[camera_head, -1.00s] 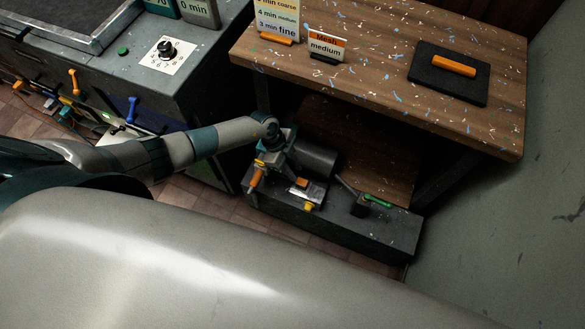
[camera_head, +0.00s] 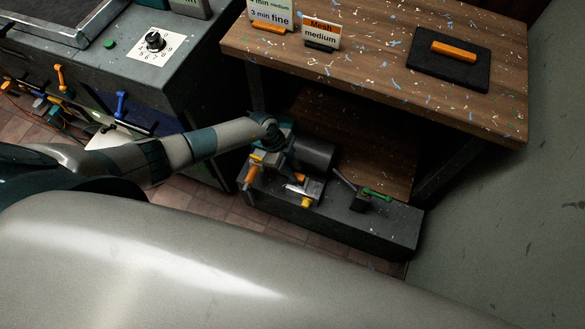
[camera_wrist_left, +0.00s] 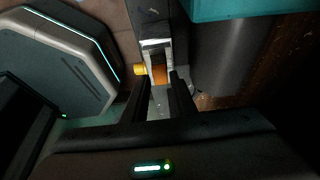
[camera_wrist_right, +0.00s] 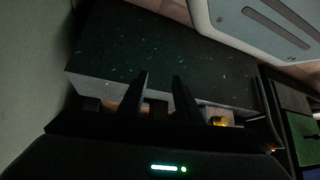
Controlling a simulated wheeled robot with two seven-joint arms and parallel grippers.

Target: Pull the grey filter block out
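A low dark unit (camera_head: 395,235) stands under the wooden bench in the head view. On it are a dark grey cylinder (camera_head: 313,153), a pale metal piece with an orange part (camera_head: 299,178), and a yellow knob (camera_head: 305,202). My left gripper (camera_wrist_left: 160,78) is open, its fingers on either side of the orange part (camera_wrist_left: 159,74), with the yellow knob (camera_wrist_left: 140,70) just left. I cannot tell whether they touch, or clearly single out the grey filter block. My right gripper (camera_wrist_right: 160,80) is open and empty before a dark speckled surface (camera_wrist_right: 190,60).
The bench (camera_head: 370,80) overhangs the unit and carries a mesh sign (camera_head: 321,33) and a black pad with orange handle (camera_head: 450,60). A green-handled lever (camera_head: 376,194) is right of the cylinder. A grey cabinet (camera_head: 185,75) stands left.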

